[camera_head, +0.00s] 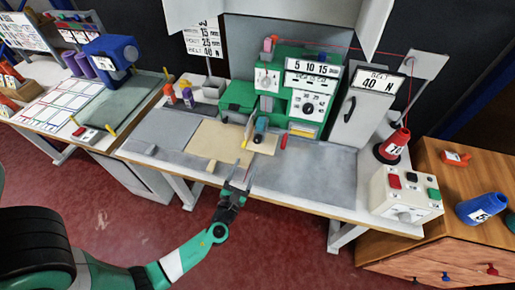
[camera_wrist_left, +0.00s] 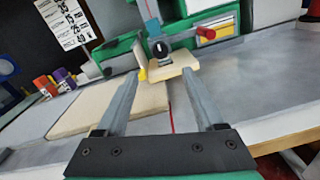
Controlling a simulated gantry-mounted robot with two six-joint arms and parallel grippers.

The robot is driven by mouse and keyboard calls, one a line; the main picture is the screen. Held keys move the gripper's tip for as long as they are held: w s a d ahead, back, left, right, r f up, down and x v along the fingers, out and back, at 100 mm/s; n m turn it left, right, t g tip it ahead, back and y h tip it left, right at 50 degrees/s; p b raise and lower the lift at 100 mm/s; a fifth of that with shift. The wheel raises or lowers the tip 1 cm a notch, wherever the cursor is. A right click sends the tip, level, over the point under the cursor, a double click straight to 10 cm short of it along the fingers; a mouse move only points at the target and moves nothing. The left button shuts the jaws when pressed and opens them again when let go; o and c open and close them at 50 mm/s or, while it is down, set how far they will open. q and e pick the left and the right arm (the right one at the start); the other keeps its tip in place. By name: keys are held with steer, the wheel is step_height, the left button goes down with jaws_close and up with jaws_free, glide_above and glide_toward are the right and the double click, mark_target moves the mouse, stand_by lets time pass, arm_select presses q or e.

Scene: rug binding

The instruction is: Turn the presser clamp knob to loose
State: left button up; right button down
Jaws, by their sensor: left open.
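The green machine (camera_head: 290,65) stands at the back middle of the table. A small black knob with a pale mark (camera_wrist_left: 160,48) sits at the machine's front, below a blue-teal post (camera_wrist_left: 152,28); it looks like the presser clamp knob. In the head view the blue-teal part (camera_head: 261,125) stands over the tan rug piece (camera_head: 215,145); the knob is too small there to read its setting. My left gripper (camera_head: 240,178) is open and empty, at the table's front edge, short of the knob. In the left wrist view the knob shows between and beyond the fingers (camera_wrist_left: 158,76).
A yellow-tipped part (camera_wrist_left: 142,73) and a small tan block (camera_wrist_left: 173,66) lie by the knob. A red-ended part (camera_wrist_left: 206,33) sticks out to its right. A white control box (camera_head: 407,195) and red cone (camera_head: 395,145) stand at the right.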

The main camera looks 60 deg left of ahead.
mark_target(257, 142)
arm_select(q)
steer(key=b+x, duration=0.2)
steer(key=x, duration=0.9)
steer(key=shift+w+a+b, duration=0.2)
steer(key=shift+b, duration=0.1)
jaws_close()
